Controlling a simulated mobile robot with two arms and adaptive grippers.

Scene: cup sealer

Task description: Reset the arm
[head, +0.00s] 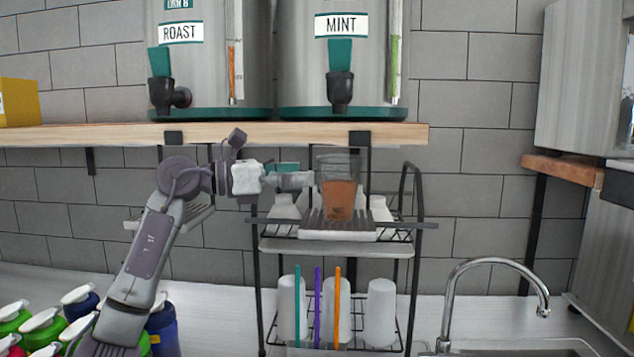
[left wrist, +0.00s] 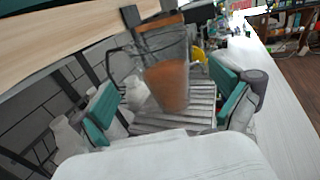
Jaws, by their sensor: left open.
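My left arm reaches in from the left in the head view. Its gripper (head: 296,178) is level with the upper rack shelf, just left of a clear cup (head: 338,186) holding an orange-brown drink. The cup stands upright on a ribbed tray (head: 337,235) on that shelf. In the left wrist view the gripper (left wrist: 171,103) is open, its teal fingertips spread wide to either side of the cup (left wrist: 166,85). The cup is ahead of the fingers, and a gap shows on both sides. My right gripper is not in view.
A wooden shelf (head: 215,134) with two dispensers, labelled ROAST (head: 205,65) and MINT (head: 345,60), hangs above the arm. A wire rack (head: 418,215) surrounds the tray. A faucet (head: 495,268) stands at right; pump bottles (head: 45,322) stand lower left.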

